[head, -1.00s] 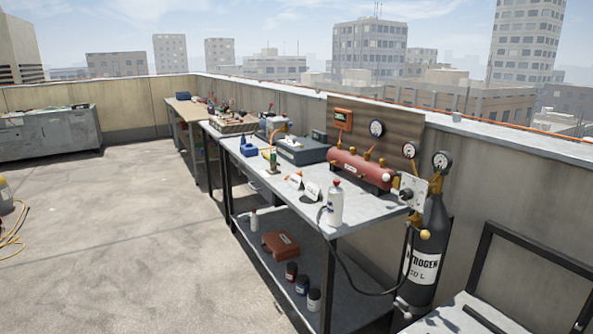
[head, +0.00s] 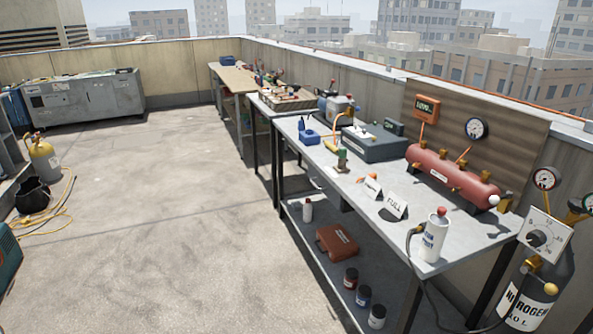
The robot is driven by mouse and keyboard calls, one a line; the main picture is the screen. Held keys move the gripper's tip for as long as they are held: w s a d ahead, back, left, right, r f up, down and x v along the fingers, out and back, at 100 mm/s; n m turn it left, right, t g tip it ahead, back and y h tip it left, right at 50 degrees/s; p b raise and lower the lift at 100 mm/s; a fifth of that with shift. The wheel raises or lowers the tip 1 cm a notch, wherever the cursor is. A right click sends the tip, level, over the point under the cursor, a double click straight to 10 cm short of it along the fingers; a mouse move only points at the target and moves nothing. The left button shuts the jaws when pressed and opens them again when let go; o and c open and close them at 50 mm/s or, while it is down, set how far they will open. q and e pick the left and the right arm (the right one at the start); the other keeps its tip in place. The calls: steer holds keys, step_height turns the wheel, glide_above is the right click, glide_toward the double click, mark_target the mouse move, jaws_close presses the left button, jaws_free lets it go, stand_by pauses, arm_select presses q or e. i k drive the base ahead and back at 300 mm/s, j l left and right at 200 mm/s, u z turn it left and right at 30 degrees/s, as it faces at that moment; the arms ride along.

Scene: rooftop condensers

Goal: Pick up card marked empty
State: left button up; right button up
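Two small white tent cards stand on the grey metal workbench (head: 330,200), near its front edge. The nearer card (head: 396,207) reads "FULL". The other card (head: 372,187) stands just behind and to the left of it, and its marking is too small to read. No card that I can see legibly reads "empty". Neither of my grippers shows in the head view.
A nitrogen bottle (head: 530,300) stands at the bench's right end. A lower shelf holds a red case (head: 337,241) and jars.

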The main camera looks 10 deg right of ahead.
mark_target(369, 187)
steer(key=i+j, duration=0.1)
steer(key=i, duration=0.55)
steer(key=i+j, duration=0.15)
steer(key=i, duration=0.45)
steer(key=i+j, duration=0.1)
steer(key=i, duration=0.55)
